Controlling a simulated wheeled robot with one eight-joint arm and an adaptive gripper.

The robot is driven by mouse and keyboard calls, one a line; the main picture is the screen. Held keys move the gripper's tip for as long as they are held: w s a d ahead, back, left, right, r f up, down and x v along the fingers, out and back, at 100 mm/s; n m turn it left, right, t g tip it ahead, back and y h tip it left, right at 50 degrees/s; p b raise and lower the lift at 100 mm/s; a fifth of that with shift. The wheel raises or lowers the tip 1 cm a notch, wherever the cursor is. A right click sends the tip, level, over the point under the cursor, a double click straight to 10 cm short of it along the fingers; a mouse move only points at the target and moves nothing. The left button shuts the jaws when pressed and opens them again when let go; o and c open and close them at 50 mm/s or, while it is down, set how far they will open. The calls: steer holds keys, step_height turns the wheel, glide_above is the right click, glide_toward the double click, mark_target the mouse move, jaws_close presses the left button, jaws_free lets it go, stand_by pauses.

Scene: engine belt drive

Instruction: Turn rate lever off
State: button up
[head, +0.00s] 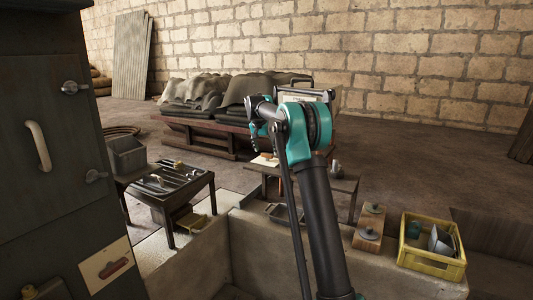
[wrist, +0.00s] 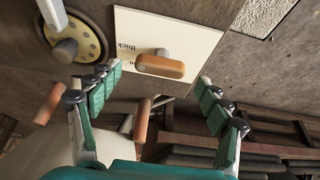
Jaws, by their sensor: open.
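In the wrist view, an orange-brown lever handle (wrist: 161,66) lies roughly level across a cream plate (wrist: 190,38). The plate carries upside-down lettering, one word of which reads "thick"; the rest is partly covered. I cannot tell from the lettering whether this is the rate lever. My gripper (wrist: 158,76) is open, with its green-padded fingers at the left and right of the handle. The fingers look apart from the handle. Another plate with a red lever shape (head: 113,265) is on the dark cabinet at lower left.
A round dial with a grey knob (wrist: 66,50) sits left of the plate in the wrist view. In the head view, a small tool table (head: 172,182) stands left of my arm, and a yellow crate (head: 430,262) sits at the right.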

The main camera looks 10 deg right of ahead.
steer(key=shift+x, duration=0.8)
steer(key=c, duration=1.1)
steer(key=shift+c, duration=0.2)
